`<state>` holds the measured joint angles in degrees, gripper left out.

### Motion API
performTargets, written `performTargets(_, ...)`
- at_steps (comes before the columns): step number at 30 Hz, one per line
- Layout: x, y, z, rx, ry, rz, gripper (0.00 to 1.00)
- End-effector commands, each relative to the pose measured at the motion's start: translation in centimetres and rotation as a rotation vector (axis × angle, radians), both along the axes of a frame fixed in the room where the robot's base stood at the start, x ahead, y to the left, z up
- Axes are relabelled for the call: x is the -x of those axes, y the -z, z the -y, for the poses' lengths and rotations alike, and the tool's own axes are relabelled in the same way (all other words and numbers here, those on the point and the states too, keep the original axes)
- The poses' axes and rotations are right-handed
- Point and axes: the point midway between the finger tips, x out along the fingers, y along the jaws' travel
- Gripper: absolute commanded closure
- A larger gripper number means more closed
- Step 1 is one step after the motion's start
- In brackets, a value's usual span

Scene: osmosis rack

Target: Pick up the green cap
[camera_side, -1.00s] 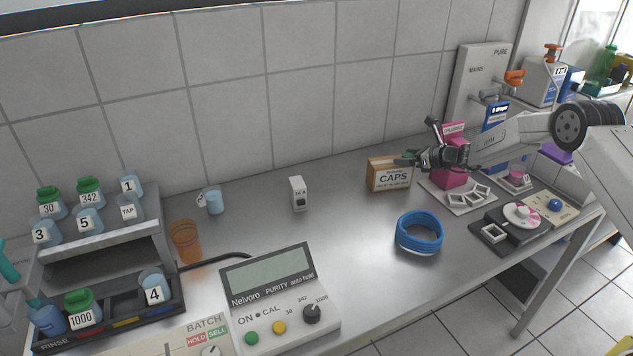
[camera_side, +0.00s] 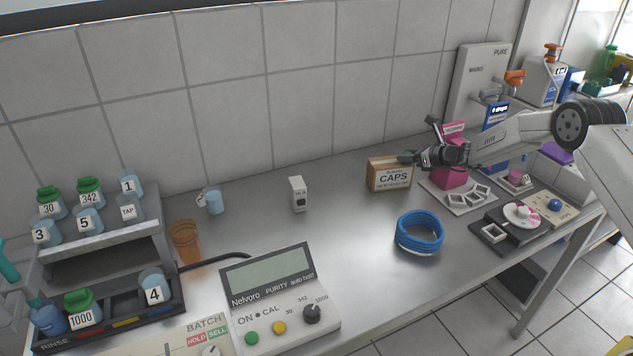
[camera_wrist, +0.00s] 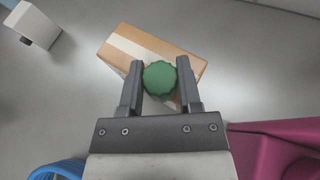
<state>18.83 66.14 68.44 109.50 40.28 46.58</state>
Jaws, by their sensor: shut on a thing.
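The green cap (camera_wrist: 159,78) is round with a ridged edge. In the wrist view it sits between the two fingers of my gripper (camera_wrist: 160,84), which are shut on it. Behind it in that view is the cardboard CAPS box (camera_wrist: 122,52). In the side view the CAPS box (camera_side: 389,175) stands on the bench and my gripper (camera_side: 408,158) is at its top right edge. The cap is hardly visible there, and I cannot tell whether it is clear of the box.
A pink box (camera_side: 452,177) stands close to the right of the CAPS box. A blue coil (camera_side: 419,233) lies in front. A small white device (camera_side: 298,194) stands to the left. The bench between the white device and the blue coil is clear.

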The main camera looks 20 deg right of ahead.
Motion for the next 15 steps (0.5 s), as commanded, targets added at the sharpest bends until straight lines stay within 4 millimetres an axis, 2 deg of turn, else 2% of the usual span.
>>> performTargets(9,0.0,-2.9,0.0,0.001,-0.001,0.002,1.0)
performTargets(15,1.4,-4.6,-0.2,0.001,-0.001,0.0,1.0)
